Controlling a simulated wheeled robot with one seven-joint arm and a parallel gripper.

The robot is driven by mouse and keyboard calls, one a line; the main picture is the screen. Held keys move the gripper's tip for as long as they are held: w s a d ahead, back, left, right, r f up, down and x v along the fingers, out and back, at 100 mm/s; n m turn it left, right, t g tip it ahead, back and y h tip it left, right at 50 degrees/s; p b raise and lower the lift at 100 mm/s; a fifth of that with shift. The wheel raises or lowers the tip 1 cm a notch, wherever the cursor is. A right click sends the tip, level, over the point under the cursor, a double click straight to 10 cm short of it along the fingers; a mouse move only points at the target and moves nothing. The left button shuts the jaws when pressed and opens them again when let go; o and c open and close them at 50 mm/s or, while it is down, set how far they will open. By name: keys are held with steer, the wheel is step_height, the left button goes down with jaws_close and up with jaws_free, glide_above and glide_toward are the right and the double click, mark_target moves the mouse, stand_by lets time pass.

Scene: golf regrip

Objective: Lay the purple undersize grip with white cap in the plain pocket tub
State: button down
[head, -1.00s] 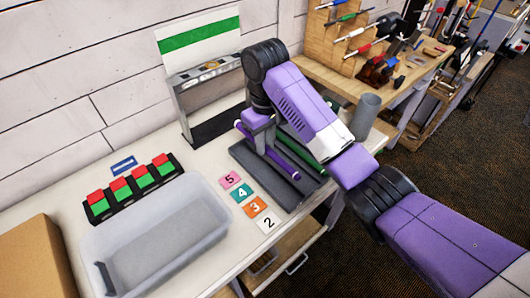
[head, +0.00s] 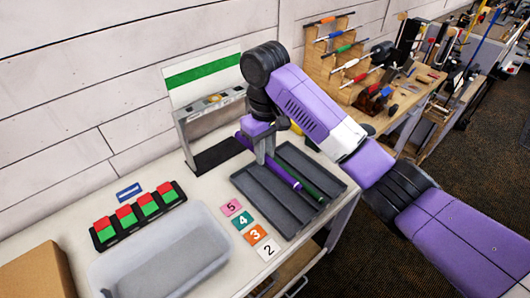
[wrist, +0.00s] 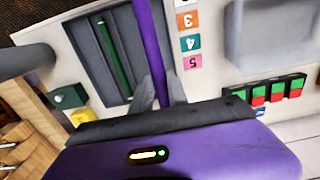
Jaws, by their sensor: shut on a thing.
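My gripper (head: 264,158) is shut on the purple grip (head: 280,172) and holds it over the dark grey tray. The wrist view shows the grip (wrist: 148,40) running up between my two fingers (wrist: 160,94). A clear plastic tub (head: 212,266) stands at the front left of the bench, away from my gripper. Its visible inside looks empty; its near part is cut off in the head view.
The grooved grey tray (head: 262,202) holds a green grip (head: 312,190). Numbered cards (head: 255,234) lie between tray and tub. A block of red-and-green switches (head: 140,215) sits behind the tub. A metal stand (head: 188,136) is behind the tray; a cardboard box (head: 40,275) is far left.

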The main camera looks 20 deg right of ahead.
steer(key=shift+r+p, duration=0.3)
steer(key=shift+r, duration=2.15)
